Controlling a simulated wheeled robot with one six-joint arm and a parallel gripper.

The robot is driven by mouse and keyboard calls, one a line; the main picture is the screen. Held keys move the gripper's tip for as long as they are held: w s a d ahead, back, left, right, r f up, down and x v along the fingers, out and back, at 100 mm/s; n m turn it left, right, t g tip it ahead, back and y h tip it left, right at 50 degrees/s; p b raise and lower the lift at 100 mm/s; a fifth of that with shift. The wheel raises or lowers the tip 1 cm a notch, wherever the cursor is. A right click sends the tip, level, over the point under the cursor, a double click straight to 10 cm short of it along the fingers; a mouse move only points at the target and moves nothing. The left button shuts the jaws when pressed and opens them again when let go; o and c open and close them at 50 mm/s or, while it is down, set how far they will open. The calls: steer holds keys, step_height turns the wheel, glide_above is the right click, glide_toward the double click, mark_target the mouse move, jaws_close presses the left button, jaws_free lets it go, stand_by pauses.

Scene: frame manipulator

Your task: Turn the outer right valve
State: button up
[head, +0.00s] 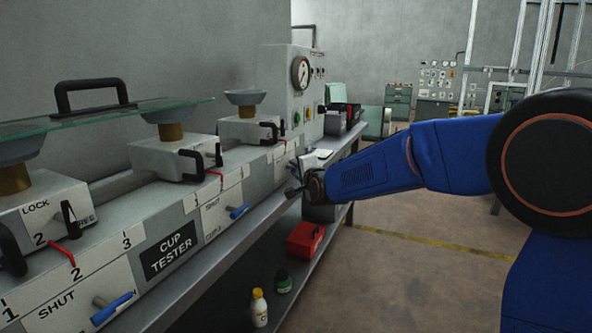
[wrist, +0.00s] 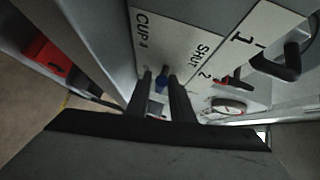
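I cannot tell whether either finger touches the handle. In the head view my gripper (head: 295,191) is at the far end of the bench front, and this handle is hidden there.
Other blue valve handles sit nearer on the bench front, one in the middle (head: 239,212) and one close by (head: 112,308). A red toolbox (head: 305,239) and a yellow-white bottle (head: 259,308) stand on the lower shelf.

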jaws_close()
steer(key=shift+f+n+t, duration=0.15)
steer(key=shift+n+t, duration=0.15)
steer(key=shift+f+n+t+y, duration=0.15)
steer(key=shift+n+t+y, duration=0.45)
steer(key=shift+n+t, duration=0.45)
steer(key=n+t+y, duration=0.2)
steer(key=n, duration=0.2)
steer(key=shift+w+y, duration=0.1)
steer(key=shift+y, duration=0.2)
steer(key=n+y, duration=0.3)
steer(key=n, duration=0.1)
steer(key=n+y, duration=0.3)
steer(key=shift+w+d+f+n+g, duration=0.1)
steer(key=shift+n+g, duration=0.15)
steer(key=shift+n, duration=0.1)
steer(key=n+g+y, duration=0.2)
steer(key=n+y, duration=0.1)
steer(key=n, duration=0.1)
steer(key=n+g+y, duration=0.2)
steer(key=n+y, duration=0.1)
steer(key=n, duration=0.1)
steer(key=shift+g, duration=0.4)
steer(key=shift+n+g+y, duration=0.4)
steer(key=shift+n+y, duration=0.1)
steer(key=shift+n, duration=0.2)
